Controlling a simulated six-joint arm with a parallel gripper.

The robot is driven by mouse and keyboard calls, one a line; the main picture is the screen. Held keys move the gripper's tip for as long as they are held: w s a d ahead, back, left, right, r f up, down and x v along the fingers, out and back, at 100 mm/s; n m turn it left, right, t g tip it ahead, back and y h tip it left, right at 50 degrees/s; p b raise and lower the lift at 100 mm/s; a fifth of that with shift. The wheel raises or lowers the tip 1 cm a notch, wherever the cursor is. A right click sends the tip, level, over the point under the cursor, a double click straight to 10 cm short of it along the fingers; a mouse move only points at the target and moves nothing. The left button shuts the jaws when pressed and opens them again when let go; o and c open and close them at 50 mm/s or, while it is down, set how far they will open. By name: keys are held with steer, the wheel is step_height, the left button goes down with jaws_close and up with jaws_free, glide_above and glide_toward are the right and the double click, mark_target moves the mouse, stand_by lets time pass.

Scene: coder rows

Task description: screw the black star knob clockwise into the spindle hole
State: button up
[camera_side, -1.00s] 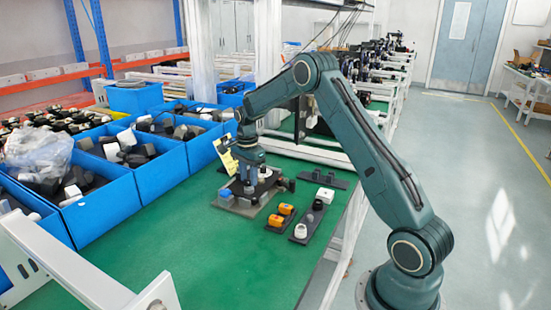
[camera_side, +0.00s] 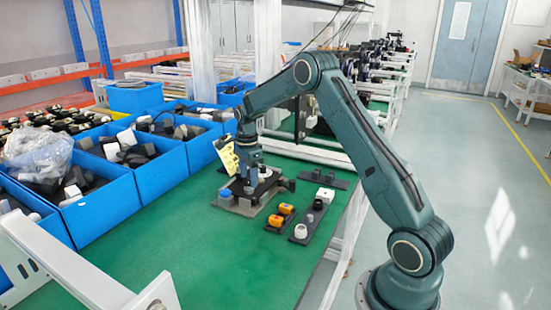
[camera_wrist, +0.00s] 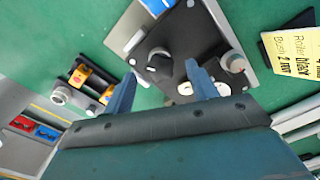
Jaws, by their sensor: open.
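The black star knob (camera_wrist: 158,63), with a pale mark on its rim, sits on the dark plate of the fixture (camera_wrist: 190,40) in the wrist view. My gripper (camera_wrist: 160,70) is open, with its two blue fingers apart on either side of the knob in that picture. I cannot tell whether they touch it. In the side view my gripper (camera_side: 249,188) points down over the fixture (camera_side: 232,206), low and close to the plate. The knob is hard to make out there. The spindle hole is not visible, and I cannot tell how deep the knob sits.
A narrow dark tray (camera_side: 306,228) with a white ring and black parts lies right of the fixture, beside orange blocks (camera_side: 285,209). Blue bins (camera_side: 105,205) line the left. The green table is clear in front.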

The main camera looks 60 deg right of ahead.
step_height(320, 180, up, 13)
steer(key=shift+r, duration=0.15)
stand_by(0.4)
steer(key=s+a+r+n+t, duration=0.3)
steer(key=s+a+r+n, duration=0.8)
steer(key=s+a, duration=0.3)
steer(key=s+a+f+n+t, duration=0.1)
steer(key=s+a+f+n, duration=0.1)
steer(key=s+a+n, duration=0.3)
steer(key=s+a+f+n+t, duration=0.1)
steer(key=s+a+n, duration=0.3)
steer(key=s+n, duration=0.4)
steer(key=shift+s+a+f+t, duration=0.35)
steer(key=shift+s+f, duration=0.45)
steer(key=shift+s, duration=1.45)
